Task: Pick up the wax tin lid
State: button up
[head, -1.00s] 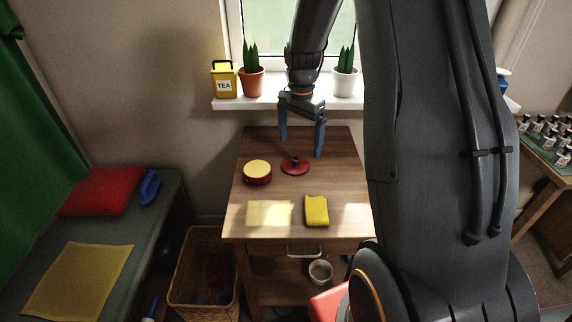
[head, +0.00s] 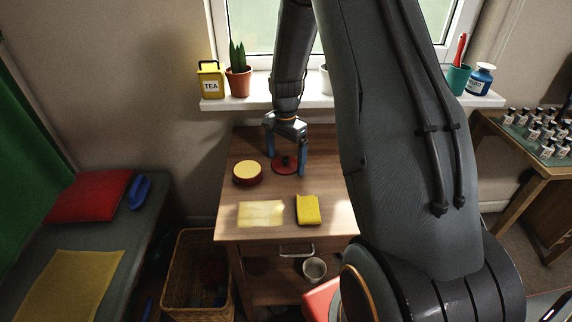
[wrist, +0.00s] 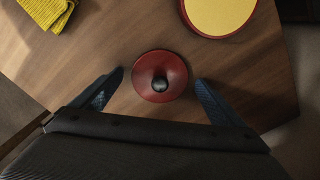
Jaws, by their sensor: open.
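The wax tin lid (head: 284,165) is a red disc with a black knob on top, lying flat on the wooden table (head: 240,222). It also shows in the wrist view (wrist: 149,83). My gripper (head: 286,172) is open, with its blue fingers pointing down on either side of the lid. In the wrist view the lid lies between and slightly beyond the fingertips (wrist: 158,78), with a gap on both sides. The fingers are not touching it. The round red tin with a pale yellow top (head: 247,172) stands to the left of the lid.
A folded yellow cloth (head: 308,210) and a pale yellow sheet or patch (head: 262,213) lie nearer the table's front. A windowsill (head: 250,103) with a TEA tin (head: 210,80) and a potted plant (head: 238,75) runs behind. A wicker basket (head: 185,290) stands at left.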

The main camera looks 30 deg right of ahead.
jog(key=c, duration=1.1)
jog(key=shift+r, duration=0.1)
